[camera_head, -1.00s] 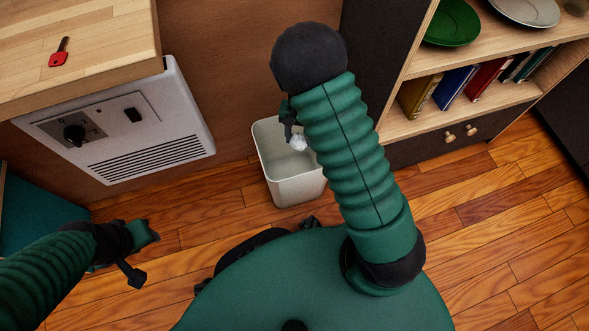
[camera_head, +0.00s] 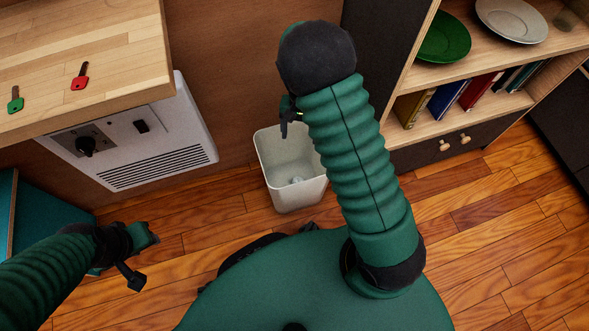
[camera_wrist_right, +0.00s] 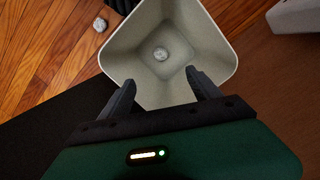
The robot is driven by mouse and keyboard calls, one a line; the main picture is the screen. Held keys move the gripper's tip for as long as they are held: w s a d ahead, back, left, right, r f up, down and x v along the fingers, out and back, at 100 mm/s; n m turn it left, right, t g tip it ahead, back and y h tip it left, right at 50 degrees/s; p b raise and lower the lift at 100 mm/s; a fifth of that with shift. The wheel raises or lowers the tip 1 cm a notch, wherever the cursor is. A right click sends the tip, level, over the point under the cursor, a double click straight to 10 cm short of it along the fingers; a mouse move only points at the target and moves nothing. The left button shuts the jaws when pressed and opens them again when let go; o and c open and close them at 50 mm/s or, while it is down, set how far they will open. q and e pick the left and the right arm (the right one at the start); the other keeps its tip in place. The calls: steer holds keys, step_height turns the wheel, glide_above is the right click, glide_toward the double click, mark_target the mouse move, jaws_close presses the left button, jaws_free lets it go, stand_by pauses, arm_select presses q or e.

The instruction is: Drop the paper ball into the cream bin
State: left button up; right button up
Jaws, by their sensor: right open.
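The cream bin (camera_head: 281,192) stands on the wooden floor against the brown wall, open at the top. The crumpled white paper ball (camera_head: 295,181) lies inside at its bottom; in the right wrist view the ball (camera_wrist_right: 161,54) is in the middle of the bin floor. My right gripper (camera_head: 287,126) is above the bin, empty; in the right wrist view its two fingers (camera_wrist_right: 160,82) are spread apart at the bin's near rim (camera_wrist_right: 160,106).
A second whitish crumpled object (camera_wrist_right: 99,24) lies on the floor beside the bin. A bookshelf (camera_head: 440,128) stands right.

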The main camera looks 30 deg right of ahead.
arm_select(q)
steer(key=w+p+v, duration=0.1)
steer(key=p+v, duration=0.3)
steer(key=v, duration=0.2)
steer(key=shift+w+p, duration=0.15)
steer(key=shift+p, duration=0.2)
arm_select(e)
step_height(320, 180, up, 11)
steer(key=w, duration=0.1)
steer(key=shift+d+f, duration=0.2)
steer(key=shift+d, duration=0.25)
arm_select(q)
steer(key=shift+r, duration=0.15)
